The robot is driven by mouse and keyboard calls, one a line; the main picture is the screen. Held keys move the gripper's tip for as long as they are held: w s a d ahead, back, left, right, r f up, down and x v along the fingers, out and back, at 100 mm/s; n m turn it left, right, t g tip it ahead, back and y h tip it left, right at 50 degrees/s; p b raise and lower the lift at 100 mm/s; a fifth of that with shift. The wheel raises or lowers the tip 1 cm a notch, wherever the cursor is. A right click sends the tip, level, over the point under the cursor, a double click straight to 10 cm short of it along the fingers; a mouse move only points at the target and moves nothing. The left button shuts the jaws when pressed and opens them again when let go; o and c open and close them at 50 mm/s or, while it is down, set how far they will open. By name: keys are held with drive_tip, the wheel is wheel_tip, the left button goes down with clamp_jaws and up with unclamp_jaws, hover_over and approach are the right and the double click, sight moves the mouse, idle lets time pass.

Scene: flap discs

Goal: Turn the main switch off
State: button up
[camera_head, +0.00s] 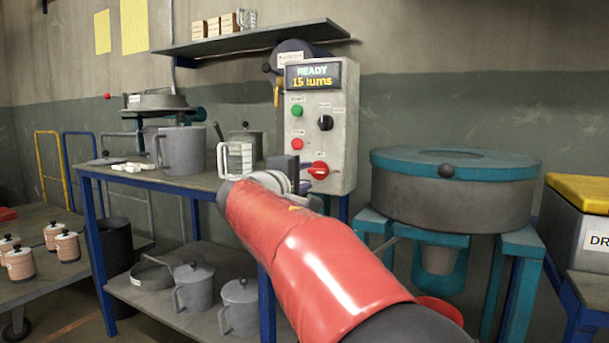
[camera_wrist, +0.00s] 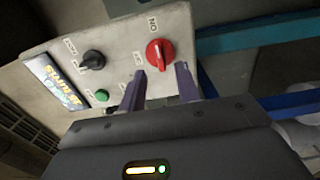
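The main switch is a red rotary knob (camera_head: 318,170) low on the grey control panel (camera_head: 338,97). In the wrist view the red knob (camera_wrist: 159,54) shows its raised grip bar lying along the line towards the "ON" label (camera_wrist: 152,24). A second, smaller label beside it is too small to read surely. My gripper (camera_wrist: 164,78) is open and empty; its two dark fingers reach towards the panel, and the knob shows between and beyond their tips. I cannot tell the exact remaining gap. In the head view my red arm hides most of the gripper.
The panel also carries a lit display (camera_head: 313,77) reading "READY 15 turns", a black knob (camera_head: 326,122), a green button (camera_head: 297,110) and a red button (camera_head: 298,144). A bench with mugs (camera_head: 182,150) stands left; a large round drum (camera_head: 450,205) stands right.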

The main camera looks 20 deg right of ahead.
sight(315, 172)
drive_tip(key=shift+x, duration=2.25)
drive_tip(key=shift+c, duration=0.4)
clamp_jaws()
